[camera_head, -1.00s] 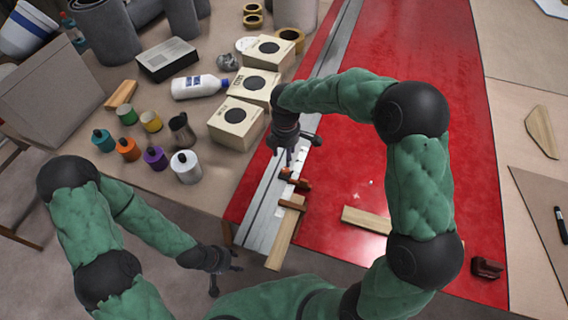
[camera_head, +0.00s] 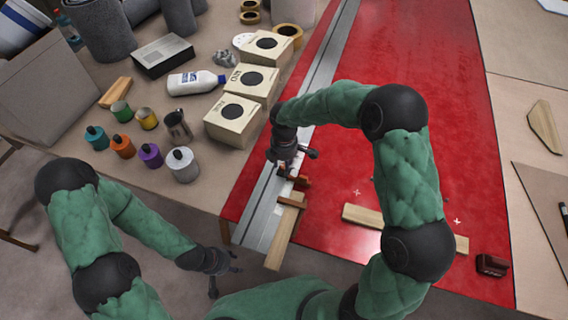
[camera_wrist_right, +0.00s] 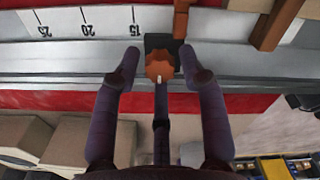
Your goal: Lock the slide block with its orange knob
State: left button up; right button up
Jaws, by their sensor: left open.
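In the right wrist view the orange knob (camera_wrist_right: 160,66) sits on the dark slide block (camera_wrist_right: 163,43), on a grey metal rail (camera_wrist_right: 75,68) close to the 15 mark of a scale. My right gripper (camera_wrist_right: 160,58) is open, with one fingertip on each side of the knob and visible gaps between. A third finger lies below the knob, close to it. In the head view my right gripper (camera_head: 286,168) is over the rail and hides most of the block and knob. My left gripper (camera_head: 222,273) is open and empty, off the table's front edge.
Orange-brown stops (camera_head: 290,201) and a light wooden strip (camera_head: 284,236) sit by the rail's near end. A wooden bar (camera_head: 362,215) lies on the red panel (camera_head: 420,60). Boxes (camera_head: 234,118) and several small cans stand left of the rail.

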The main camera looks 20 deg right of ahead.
grip_shut()
jog(key=shift+m, duration=0.5)
jog(key=m+p, duration=0.1)
jog(key=m, duration=0.4)
jog(key=shift+m, duration=0.3)
jog(key=m, duration=1)
jog(key=shift+m, duration=0.4)
jog(key=shift+o, duration=2.2)
grip_release()
